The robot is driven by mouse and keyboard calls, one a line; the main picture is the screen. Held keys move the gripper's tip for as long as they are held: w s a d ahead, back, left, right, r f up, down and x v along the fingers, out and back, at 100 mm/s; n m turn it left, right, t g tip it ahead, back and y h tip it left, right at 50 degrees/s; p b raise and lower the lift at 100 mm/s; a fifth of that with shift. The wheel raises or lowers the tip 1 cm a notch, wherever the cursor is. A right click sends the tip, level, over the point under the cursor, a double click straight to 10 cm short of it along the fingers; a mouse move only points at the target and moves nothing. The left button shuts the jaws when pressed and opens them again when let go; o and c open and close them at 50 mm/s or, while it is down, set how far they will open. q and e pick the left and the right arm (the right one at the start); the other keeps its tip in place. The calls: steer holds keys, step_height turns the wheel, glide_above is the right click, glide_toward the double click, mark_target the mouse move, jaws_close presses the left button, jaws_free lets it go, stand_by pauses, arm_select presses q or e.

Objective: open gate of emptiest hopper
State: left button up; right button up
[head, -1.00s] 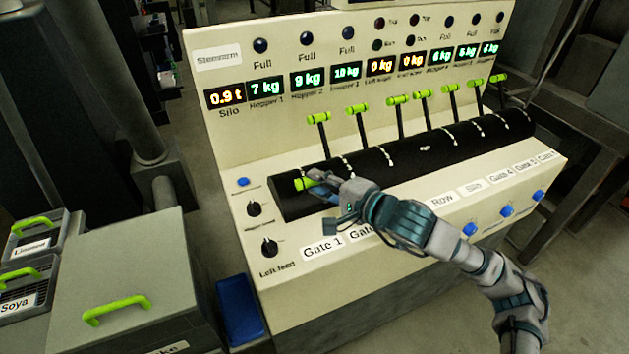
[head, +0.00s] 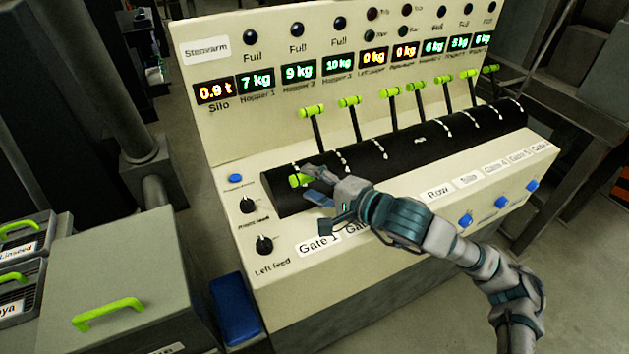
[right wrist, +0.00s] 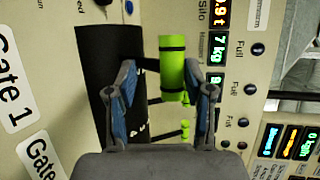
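The beige panel shows hopper readouts: Hopper 1 (head: 256,82) 7 kg, Hopper 2 (head: 299,73) 9 kg, Hopper 3 (head: 338,65) 10 kg. The three right hopper readouts (head: 459,43) are small and look like 5 or 6 kg. The leftmost lever's green handle (head: 299,180) is down towards the Gate 1 label (head: 316,244); the other levers, such as the second (head: 312,111), stand up. My right gripper (head: 316,184) is open at the lowered handle. In the right wrist view, the handle (right wrist: 172,68) lies between its spread fingers (right wrist: 169,85), nearer the right one. My left gripper is out of view.
The black slotted cylinder (head: 400,150) runs along the panel under the levers. Feed knobs (head: 264,245) and blue buttons (head: 499,202) sit on the front. A grey bin with a green handle (head: 108,313) and a blue tray (head: 235,308) stand at lower left.

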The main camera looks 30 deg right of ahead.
steer(key=shift+r, duration=0.25)
steer(key=v, duration=1.2)
steer(key=shift+f, duration=0.15)
